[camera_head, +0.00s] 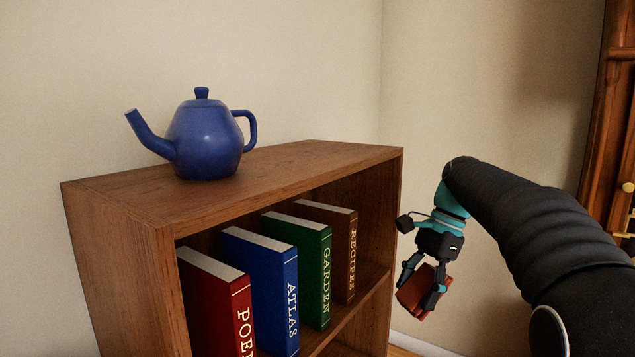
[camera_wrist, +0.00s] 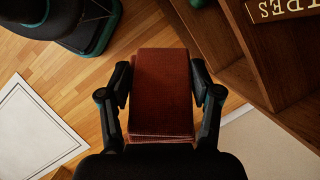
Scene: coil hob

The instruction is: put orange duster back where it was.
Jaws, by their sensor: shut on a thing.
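The orange duster (camera_head: 412,291) looks like a rust-coloured folded cloth block. My gripper (camera_head: 424,284) is shut on it and holds it in the air, just right of the bookcase's open front in the head view. In the wrist view the duster (camera_wrist: 162,92) lies between the two fingers of my gripper (camera_wrist: 160,84), one on each side. The lower part of the duster is partly hidden by the gripper.
The wooden bookcase (camera_head: 120,200) carries a blue teapot (camera_head: 205,140) on top. Red (camera_head: 212,300), blue (camera_head: 262,290), green (camera_head: 300,265) and brown (camera_head: 335,245) books stand on its upper shelf. Wooden floor (camera_wrist: 60,90) and a white-bordered mat (camera_wrist: 35,130) show in the wrist view.

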